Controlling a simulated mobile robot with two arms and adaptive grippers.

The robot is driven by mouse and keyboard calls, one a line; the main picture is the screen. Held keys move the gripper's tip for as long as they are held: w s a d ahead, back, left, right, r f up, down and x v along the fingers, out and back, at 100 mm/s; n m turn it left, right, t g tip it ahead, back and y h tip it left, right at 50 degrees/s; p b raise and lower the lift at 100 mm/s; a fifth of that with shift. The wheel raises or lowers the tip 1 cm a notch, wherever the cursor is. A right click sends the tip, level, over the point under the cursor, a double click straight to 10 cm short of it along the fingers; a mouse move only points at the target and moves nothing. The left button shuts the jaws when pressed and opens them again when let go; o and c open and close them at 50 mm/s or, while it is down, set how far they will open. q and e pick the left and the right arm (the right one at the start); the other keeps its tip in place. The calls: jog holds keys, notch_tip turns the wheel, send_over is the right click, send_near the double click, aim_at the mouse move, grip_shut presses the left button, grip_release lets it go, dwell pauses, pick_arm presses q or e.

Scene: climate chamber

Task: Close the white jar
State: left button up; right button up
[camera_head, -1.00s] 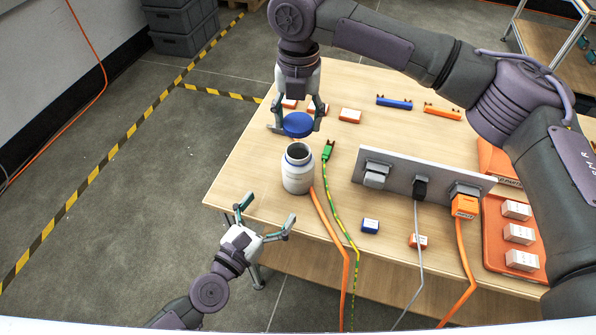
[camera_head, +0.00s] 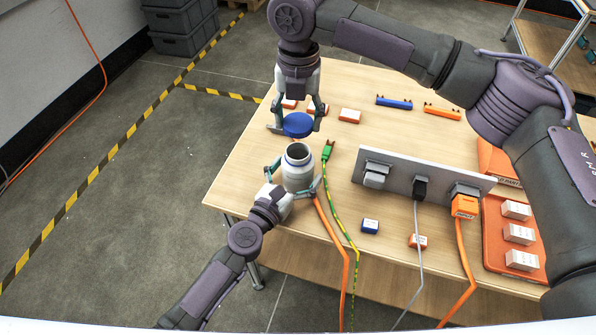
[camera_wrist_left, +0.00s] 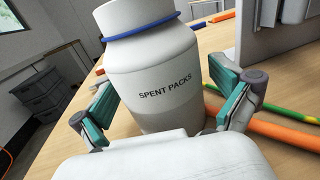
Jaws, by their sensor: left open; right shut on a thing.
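The white jar (camera_head: 298,170) stands upright and open-mouthed near the table's left front edge. In the left wrist view the jar (camera_wrist_left: 155,75) fills the middle, with a blue ring at its neck and the label "SPENT PACKS". My left gripper (camera_head: 292,180) is open, its fingers on either side of the jar's lower body; in the left wrist view gaps show beside its teal finger pads (camera_wrist_left: 165,100). My right gripper (camera_head: 298,118) is shut on the blue lid (camera_head: 298,125), held above and behind the jar.
A grey socket panel (camera_head: 420,185) with plugs and cables stands to the right of the jar. A green plug (camera_head: 327,151) on a green-yellow cable and an orange cable (camera_head: 330,235) run close by the jar. Small boxes (camera_head: 370,226) lie on the table (camera_head: 385,140).

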pick_arm(q)
jog(key=shift+w, duration=0.15)
jog(key=c, duration=1.7)
pick_arm(e)
send_over(298, 145)
jog(key=s, duration=0.3)
jog(key=shift+w+f, duration=0.15)
jog(key=shift+f, duration=1.1)
jog(key=shift+w+f, duration=0.1)
jog(key=shift+f, duration=1.15)
jog(key=shift+f, duration=0.85)
jog(key=shift+f, duration=0.55)
